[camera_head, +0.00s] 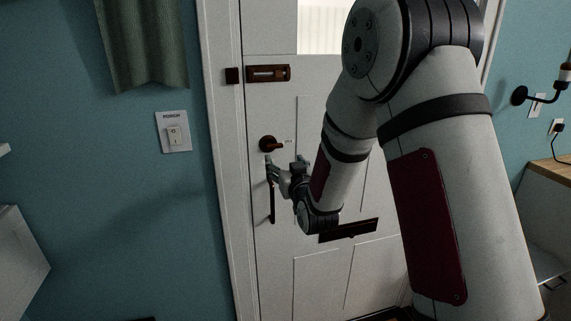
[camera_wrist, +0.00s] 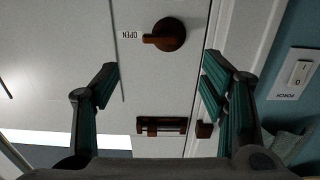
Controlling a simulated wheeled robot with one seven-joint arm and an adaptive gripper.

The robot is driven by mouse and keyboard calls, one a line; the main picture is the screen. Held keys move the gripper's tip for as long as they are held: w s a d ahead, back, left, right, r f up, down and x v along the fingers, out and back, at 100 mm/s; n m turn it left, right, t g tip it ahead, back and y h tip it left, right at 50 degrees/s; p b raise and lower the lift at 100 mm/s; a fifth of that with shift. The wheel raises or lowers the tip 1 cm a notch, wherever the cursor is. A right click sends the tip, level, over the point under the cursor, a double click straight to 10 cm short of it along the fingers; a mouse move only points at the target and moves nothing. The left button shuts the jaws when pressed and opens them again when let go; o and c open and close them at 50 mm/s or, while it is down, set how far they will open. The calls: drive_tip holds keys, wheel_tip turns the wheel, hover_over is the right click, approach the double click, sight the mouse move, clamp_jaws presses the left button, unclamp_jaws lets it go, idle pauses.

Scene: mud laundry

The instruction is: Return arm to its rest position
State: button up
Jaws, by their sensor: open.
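My gripper (camera_head: 284,163) is in front of the white door (camera_head: 320,170), beside a dark vertical pull handle (camera_head: 271,203) and just below a brown turn knob (camera_head: 267,143). In the wrist view its two fingers (camera_wrist: 160,66) are spread wide with nothing between them. The knob (camera_wrist: 168,35) shows beyond the fingertips, with the word OPEN at its pointer. My arm reaches forward across the right half of the head view and hides part of the door. Whether a finger touches the handle cannot be told.
A brown slide bolt (camera_head: 268,73) is above the knob, and a dark mail slot (camera_head: 348,230) is below right. A switch marked PORCH (camera_head: 173,132) is on the blue wall at left. A wooden-topped counter (camera_head: 550,172) stands at right, near a wall lamp (camera_head: 520,95).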

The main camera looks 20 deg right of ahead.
drive_tip(key=s+r+g, duration=0.3)
drive_tip(key=s, duration=0.4)
drive_tip(key=s+r+g, duration=0.3)
drive_tip(key=s+r, duration=0.1)
drive_tip(key=s, duration=0.3)
drive_tip(key=s+f+g, duration=0.1)
drive_tip(key=s+g, duration=0.6)
drive_tip(key=s, duration=2.1)
drive_tip(key=shift+f, duration=0.2)
drive_tip(key=shift+s, duration=0.1)
